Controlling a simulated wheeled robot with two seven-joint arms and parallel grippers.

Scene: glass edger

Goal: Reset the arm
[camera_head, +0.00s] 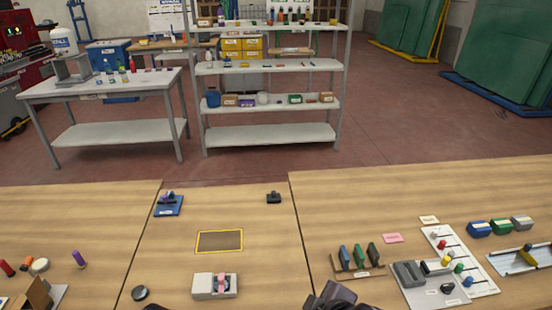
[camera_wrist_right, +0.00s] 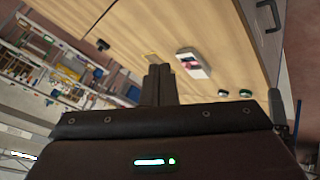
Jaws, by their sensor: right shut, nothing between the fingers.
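My right gripper (camera_head: 338,298) shows at the bottom edge of the head view, over the front of the wooden bench. In the right wrist view its two dark fingers (camera_wrist_right: 159,84) are pressed together with nothing between them. They are apart from the white-grey block device (camera_wrist_right: 193,63), which also shows in the head view (camera_head: 203,287) with a pink part on it. A dark sliver at the head view's bottom edge, left of that device, is too small to identify. My left gripper is not clearly visible.
A yellow-edged rectangle (camera_head: 219,241) lies mid-bench. A blue stand (camera_head: 168,206), a small black item (camera_head: 273,197) and a round black piece (camera_head: 140,293) surround it. On the right stand a rack of upright pieces (camera_head: 359,262) and a white board (camera_head: 462,262) with coloured knobs.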

